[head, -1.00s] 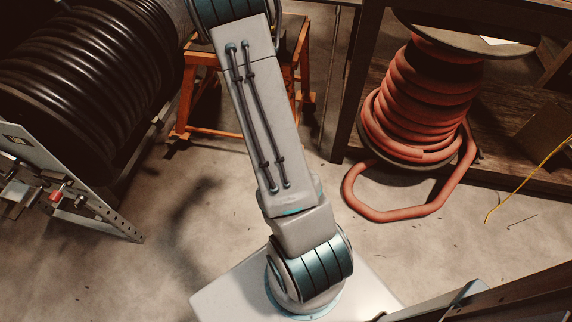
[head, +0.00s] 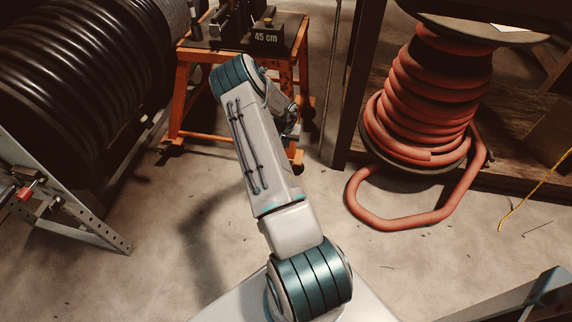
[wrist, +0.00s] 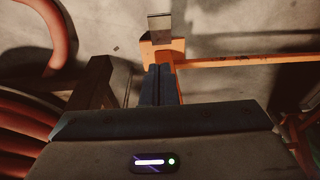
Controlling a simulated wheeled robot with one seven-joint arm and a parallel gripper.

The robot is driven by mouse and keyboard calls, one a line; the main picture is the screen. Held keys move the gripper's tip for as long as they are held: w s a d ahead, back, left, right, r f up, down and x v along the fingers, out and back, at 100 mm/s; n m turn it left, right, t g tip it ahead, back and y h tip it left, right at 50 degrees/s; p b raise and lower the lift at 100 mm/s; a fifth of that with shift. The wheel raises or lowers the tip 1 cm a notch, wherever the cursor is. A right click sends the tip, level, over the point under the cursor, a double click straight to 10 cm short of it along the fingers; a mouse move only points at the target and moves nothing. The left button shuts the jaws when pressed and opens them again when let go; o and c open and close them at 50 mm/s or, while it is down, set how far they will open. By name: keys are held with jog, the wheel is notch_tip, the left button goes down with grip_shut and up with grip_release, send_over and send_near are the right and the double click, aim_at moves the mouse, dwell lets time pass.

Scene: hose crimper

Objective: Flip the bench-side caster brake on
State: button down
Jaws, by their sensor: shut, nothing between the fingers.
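The orange cart (head: 205,134) stands on its casters beside the wooden bench. Its near corner on the bench side (head: 297,156) shows just below the end of my arm. In the wrist view, an orange corner of the cart (wrist: 160,47) has a flat grey tab (wrist: 159,26) sticking out from it, which looks like the caster's brake pedal. My gripper (wrist: 158,70) is shut and empty, its fingers pointing at that corner and overlapping its lower edge in the picture. I cannot tell whether they touch. The caster wheel is hidden.
The red hose reel (head: 432,90) stands by the bench (head: 350,80) on the right, with a hose loop (head: 400,222) on the floor. A large black hose drum (head: 85,80) is at left. A crimper marked 45 cm (head: 265,38) sits on the cart. Floor before the cart is clear.

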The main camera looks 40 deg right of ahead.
jog(key=f+b, duration=0.1)
jog(key=f, duration=0.3)
jog(key=f+b, duration=0.2)
jog(key=f, duration=0.2)
jog(key=d+f+b, duration=0.1)
jog(key=f, duration=0.3)
jog(key=shift+w+f+b, duration=0.3)
jog(key=shift+w, duration=0.05)
jog(key=shift+s+a+f, duration=0.1)
jog(key=shift+a+f, duration=0.1)
jog(key=shift+f, duration=0.35)
